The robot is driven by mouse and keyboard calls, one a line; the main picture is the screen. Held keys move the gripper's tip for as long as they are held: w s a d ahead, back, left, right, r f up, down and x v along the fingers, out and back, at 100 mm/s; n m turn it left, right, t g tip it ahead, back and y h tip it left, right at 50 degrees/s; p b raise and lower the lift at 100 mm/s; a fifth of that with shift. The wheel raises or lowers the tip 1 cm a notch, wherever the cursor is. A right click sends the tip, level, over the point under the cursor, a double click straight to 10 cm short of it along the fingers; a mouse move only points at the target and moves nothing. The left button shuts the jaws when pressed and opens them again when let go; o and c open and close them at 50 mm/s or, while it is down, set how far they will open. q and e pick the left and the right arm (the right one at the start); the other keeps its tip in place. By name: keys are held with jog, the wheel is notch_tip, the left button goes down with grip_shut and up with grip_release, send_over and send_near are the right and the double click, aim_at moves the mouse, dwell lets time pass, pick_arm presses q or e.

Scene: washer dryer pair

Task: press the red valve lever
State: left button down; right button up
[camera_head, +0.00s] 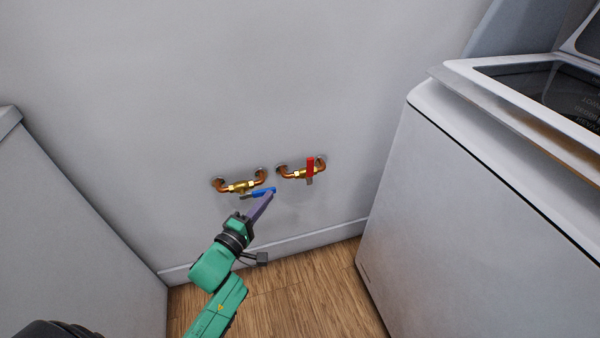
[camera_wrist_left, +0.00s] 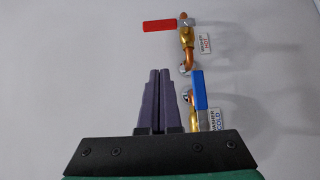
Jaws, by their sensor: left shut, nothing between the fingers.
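The red valve lever (camera_head: 310,168) is on the right brass valve on the wall, and it points up and down in the head view. In the left wrist view the red lever (camera_wrist_left: 159,25) lies at the top, beyond the fingertips and apart from them. My left gripper (camera_head: 269,193) is shut and empty, in front of the wall just below and left of the red lever. Its purple fingers (camera_wrist_left: 159,74) are together in the left wrist view. The blue lever (camera_wrist_left: 200,90) is right beside the fingers; in the head view the blue lever (camera_head: 262,192) is partly hidden by them. My right gripper is not seen.
Copper pipes join the left valve (camera_head: 240,187) to the wall. Labels read washer hot (camera_wrist_left: 206,42) and washer cold (camera_wrist_left: 214,119). A white washer (camera_head: 470,190) stands at the right and another white appliance (camera_head: 70,220) at the left. The wall above the valves is clear.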

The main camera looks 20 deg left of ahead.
pick_arm(q)
jog(key=b, duration=0.3)
send_near(310, 172)
jog(key=w+a+r, duration=0.1)
jog(key=w+a, duration=0.3)
jog(key=w+d, duration=0.1)
jog(key=d, duration=0.1)
jog(key=w+d, duration=0.1)
jog(key=shift+w+d+r+b, duration=0.25)
jog(key=shift+w+d+b, duration=0.05)
jog(key=shift+w+b, duration=0.1)
pick_arm(e)
notch_tip(310, 172, up, 9)
jog(key=w+a, duration=0.2)
jog(key=shift+w+f+y, duration=0.2)
jog(key=shift+w+y, duration=0.1)
jog(key=shift+w, duration=0.1)
